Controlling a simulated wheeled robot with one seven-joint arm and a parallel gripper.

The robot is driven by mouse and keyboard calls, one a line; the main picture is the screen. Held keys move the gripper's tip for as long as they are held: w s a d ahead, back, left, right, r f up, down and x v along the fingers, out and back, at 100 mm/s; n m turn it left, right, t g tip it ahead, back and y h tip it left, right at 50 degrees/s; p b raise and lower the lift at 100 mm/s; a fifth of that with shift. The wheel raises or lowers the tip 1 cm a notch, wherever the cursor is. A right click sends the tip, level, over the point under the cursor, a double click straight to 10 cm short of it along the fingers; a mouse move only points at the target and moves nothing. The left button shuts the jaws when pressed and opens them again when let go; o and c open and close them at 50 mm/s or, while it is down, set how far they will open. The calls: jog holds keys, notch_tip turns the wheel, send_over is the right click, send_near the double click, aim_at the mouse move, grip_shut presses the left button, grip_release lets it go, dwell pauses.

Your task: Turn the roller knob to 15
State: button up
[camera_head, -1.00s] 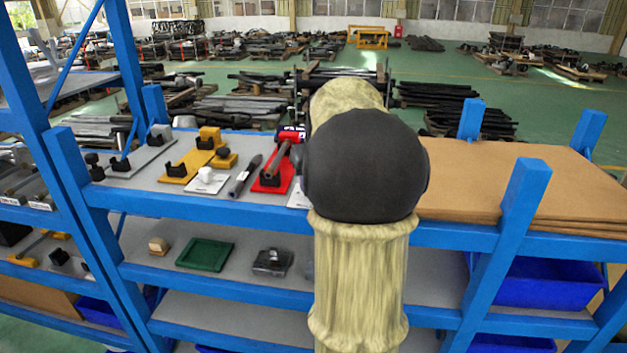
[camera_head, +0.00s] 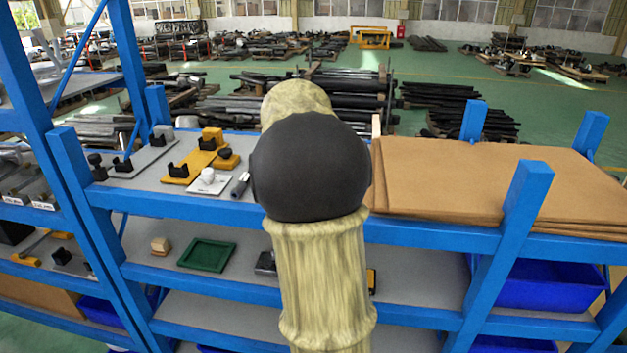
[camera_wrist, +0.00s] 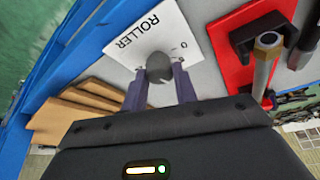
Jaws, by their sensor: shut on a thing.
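In the wrist view, the roller knob (camera_wrist: 159,67) is a round dark grey knob on a white card (camera_wrist: 128,38) printed "ROLLER", with a "0" and a short mark near the knob. My gripper (camera_wrist: 160,82) has its two fingers on either side of the knob and is shut on it. The lower part of the knob and its pointer, if any, are hidden or unclear. In the head view, my arm hides the roller knob, its card and my gripper.
A red plate (camera_wrist: 232,50) with a black holder and a metal rod lies beside the card. Brown boards (camera_head: 480,185) lie on the shelf's right. Another white card with a white knob (camera_head: 207,176) and yellow fixtures (camera_head: 190,165) stand on the left. The shelf has blue posts (camera_head: 520,210).

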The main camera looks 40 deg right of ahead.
jog(key=m+g, duration=0.1)
jog(key=m, duration=0.1)
jog(key=m+g+p, duration=0.1)
jog(key=m, duration=0.2)
jog(key=shift+w+r+m, duration=0.1)
jog(key=shift+w+m, duration=0.1)
jog(key=shift+m, duration=0.1)
jog(key=m+g+p, duration=0.1)
jog(key=m, duration=0.1)
jog(key=m+g+p, duration=0.1)
jog(key=m, duration=0.1)
jog(key=shift+w+m+y+p, duration=0.1)
jog(key=shift+m+y+p, duration=0.2)
jog(key=shift+m, duration=0.1)
jog(key=o, duration=1)
jog(key=shift+c, duration=0.2)
jog(key=v, duration=1.7)
jog(key=shift+p, duration=0.35)
jog(key=shift+r, duration=0.1)
